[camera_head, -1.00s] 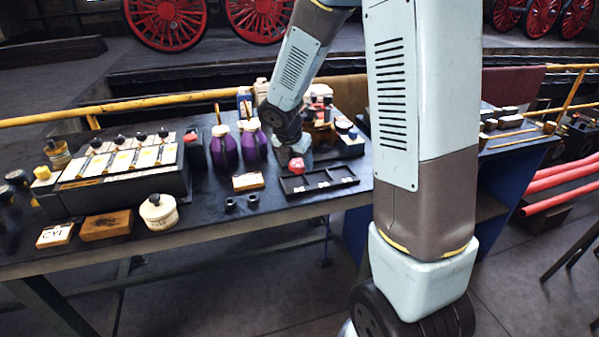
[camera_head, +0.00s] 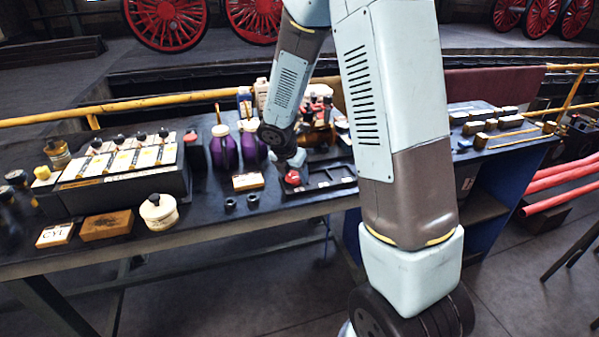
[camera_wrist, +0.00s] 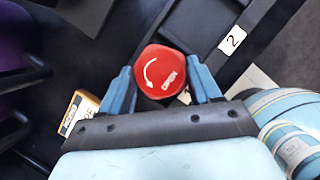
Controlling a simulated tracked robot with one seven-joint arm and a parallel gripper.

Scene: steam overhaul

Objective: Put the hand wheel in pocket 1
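The hand wheel (camera_head: 292,177) is red, with a white arrow and "OPEN" on top. It is low at the left end of the dark pocketed tray (camera_head: 322,187). In the wrist view, the hand wheel (camera_wrist: 163,72) sits between the two blue fingers of my gripper (camera_wrist: 163,82), which appear to touch its sides. My gripper (camera_head: 296,160) is above the tray's left end in the head view.
A wooden label block (camera_head: 248,182) and two small dark rings (camera_head: 241,202) are left of the tray. Purple bottles (camera_head: 223,150) stand behind them. A cream lidded pot (camera_head: 158,212) is farther left. My arm hides the tray's right side.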

